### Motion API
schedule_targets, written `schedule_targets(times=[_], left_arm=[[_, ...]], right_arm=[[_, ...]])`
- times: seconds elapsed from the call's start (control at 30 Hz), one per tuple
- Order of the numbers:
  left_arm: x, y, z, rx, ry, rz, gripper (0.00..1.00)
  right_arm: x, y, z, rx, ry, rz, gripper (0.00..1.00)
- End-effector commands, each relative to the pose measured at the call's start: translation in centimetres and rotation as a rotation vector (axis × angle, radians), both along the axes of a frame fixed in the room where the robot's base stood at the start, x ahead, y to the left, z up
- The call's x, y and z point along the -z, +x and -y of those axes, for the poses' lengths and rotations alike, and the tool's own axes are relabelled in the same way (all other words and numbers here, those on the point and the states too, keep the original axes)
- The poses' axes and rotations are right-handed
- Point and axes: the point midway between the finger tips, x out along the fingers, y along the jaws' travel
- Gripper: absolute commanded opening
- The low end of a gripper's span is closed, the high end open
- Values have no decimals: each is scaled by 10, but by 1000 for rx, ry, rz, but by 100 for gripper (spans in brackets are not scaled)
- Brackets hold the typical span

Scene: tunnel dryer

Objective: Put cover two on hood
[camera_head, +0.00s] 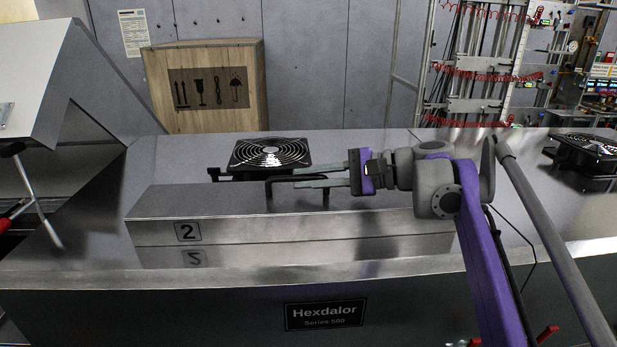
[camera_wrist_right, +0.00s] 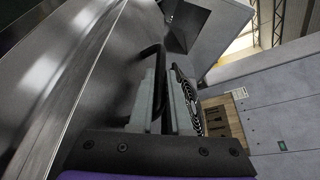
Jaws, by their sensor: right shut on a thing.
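Cover two (camera_head: 300,230) is a long, low metal box with a "2" label on its front. It lies level on or just above the shiny metal top of the machine (camera_head: 90,245), which mirrors the label; I cannot tell whether they touch. My right gripper (camera_head: 296,180) comes in from the right and is shut on the cover's black bar handle (camera_head: 268,190). In the right wrist view the fingers (camera_wrist_right: 163,105) are around the handle (camera_wrist_right: 152,55). Which part is the hood is not marked. My left gripper is not in view.
A black fan (camera_head: 270,154) stands behind the cover, close to the handle. Another fan (camera_head: 590,148) is at the far right. A raised slanted metal housing (camera_head: 50,85) and a clamp with a red grip (camera_head: 12,215) are at the left. A wooden crate (camera_head: 208,88) stands behind.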

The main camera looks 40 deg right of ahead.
Motion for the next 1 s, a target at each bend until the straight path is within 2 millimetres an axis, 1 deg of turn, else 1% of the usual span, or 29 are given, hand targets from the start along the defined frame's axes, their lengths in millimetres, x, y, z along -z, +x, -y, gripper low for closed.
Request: schedule_targets(times=[0.03,0.1,0.2,0.43,0.57,0.67,1.0], left_arm=[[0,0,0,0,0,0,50],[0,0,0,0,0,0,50],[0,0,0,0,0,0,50],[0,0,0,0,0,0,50],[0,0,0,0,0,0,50],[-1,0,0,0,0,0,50],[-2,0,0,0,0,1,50]], right_arm=[[1,0,0,0,0,0,18],[1,0,0,0,0,0,30],[1,0,0,0,0,0,46],[1,0,0,0,0,0,46],[-3,-1,2,1,-1,0,46],[-5,-11,11,5,0,-1,46],[-22,-64,57,6,-1,1,46]])
